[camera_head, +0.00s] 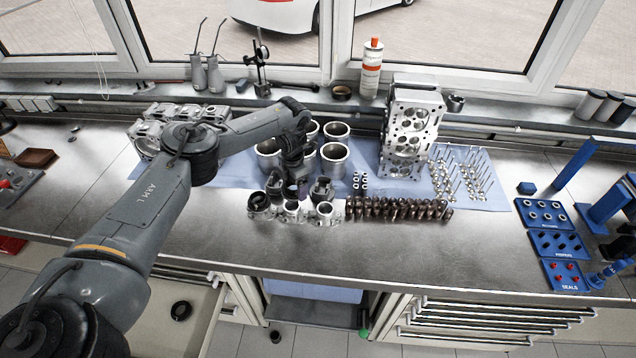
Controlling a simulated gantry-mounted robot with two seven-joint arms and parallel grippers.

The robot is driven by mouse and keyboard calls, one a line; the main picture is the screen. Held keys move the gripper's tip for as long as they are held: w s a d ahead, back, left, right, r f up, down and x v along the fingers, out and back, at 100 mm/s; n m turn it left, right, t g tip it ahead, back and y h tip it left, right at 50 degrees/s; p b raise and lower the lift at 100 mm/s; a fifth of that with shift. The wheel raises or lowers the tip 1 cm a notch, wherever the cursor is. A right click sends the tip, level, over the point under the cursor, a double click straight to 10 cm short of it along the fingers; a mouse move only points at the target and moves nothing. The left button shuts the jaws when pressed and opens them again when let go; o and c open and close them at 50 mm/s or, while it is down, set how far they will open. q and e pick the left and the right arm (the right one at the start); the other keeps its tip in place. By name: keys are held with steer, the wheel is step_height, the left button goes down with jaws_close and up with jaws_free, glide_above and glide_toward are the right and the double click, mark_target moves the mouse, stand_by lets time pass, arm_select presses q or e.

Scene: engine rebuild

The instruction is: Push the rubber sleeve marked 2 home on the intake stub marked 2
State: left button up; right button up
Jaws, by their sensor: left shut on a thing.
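Three small metal stubs stand in a row at the front of the blue cloth. They are the left stub (258,212), the middle stub (291,214) and the right stub (325,215). A black rubber sleeve (257,199) shows at the top of the left stub. The marks are too small to read, so I cannot tell which is 2. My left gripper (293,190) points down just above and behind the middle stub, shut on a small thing. That thing is mostly hidden by the fingers; I cannot tell whether it touches the stub. My right gripper is out of view.
Metal cylinder liners (334,158) stand close behind my left gripper. Dark pistons (322,188) flank it. A row of dark parts (398,209) lies right of the stubs. A cylinder head (411,130) stands behind. The bench front (400,255) is clear. Blue trays (541,212) lie right.

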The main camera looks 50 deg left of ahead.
arm_select(q)
steer(key=shift+s+a, duration=0.4)
steer(key=shift+a, duration=0.15)
steer(key=shift+f+b, duration=2.3)
steer(key=shift+f, duration=0.05)
steer(key=shift+s+p, duration=0.1)
steer(key=shift+p, duration=0.25)
steer(key=shift+f, duration=0.25)
steer(key=shift+f, duration=0.25)
steer(key=shift+f, duration=0.3)
steer(key=shift+f+b, duration=0.45)
steer(key=shift+f, duration=0.05)
stand_by(0.4)
